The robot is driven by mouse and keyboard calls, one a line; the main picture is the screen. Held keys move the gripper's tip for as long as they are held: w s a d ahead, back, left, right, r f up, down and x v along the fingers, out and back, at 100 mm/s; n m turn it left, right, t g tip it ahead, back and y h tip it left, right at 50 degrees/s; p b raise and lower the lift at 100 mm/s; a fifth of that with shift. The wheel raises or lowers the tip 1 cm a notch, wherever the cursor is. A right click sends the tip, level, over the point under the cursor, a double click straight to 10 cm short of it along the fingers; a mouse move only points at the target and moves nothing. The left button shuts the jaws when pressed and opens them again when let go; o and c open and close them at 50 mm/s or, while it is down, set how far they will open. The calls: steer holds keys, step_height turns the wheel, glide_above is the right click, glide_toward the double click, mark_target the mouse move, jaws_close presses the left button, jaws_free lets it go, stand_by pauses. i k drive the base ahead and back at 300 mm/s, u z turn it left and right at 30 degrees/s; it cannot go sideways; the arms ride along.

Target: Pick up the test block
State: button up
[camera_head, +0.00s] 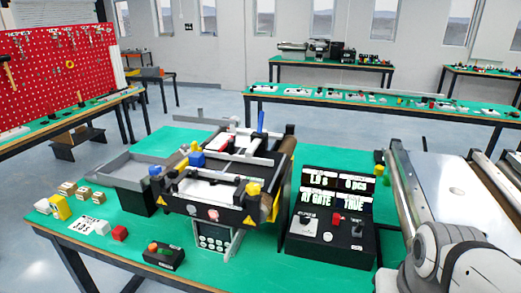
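Several small blocks sit at the left end of the green table (135,205). A red block (119,233) lies near the front edge, beside a small white block (102,228). A yellow piece (60,207) stands further left, and several small tan boxes (68,188) lie behind. No readable label shows which one is the test block. Part of my arm shows at the lower right, well apart from these blocks. My gripper is out of view.
A mini conveyor (215,180) with a grey side tray (125,167) fills the table's middle. A black control box with lit displays (335,205) stands to its right. A small button box (163,256) sits at the front edge. A larger conveyor (475,195) runs at the right.

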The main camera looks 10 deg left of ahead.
mark_target(196, 158)
steer(key=z, duration=2.35)
steer(key=k, duration=2.2)
steer(key=u, duration=2.15)
steer(key=i, duration=1.05)
steer(key=u, duration=0.1)
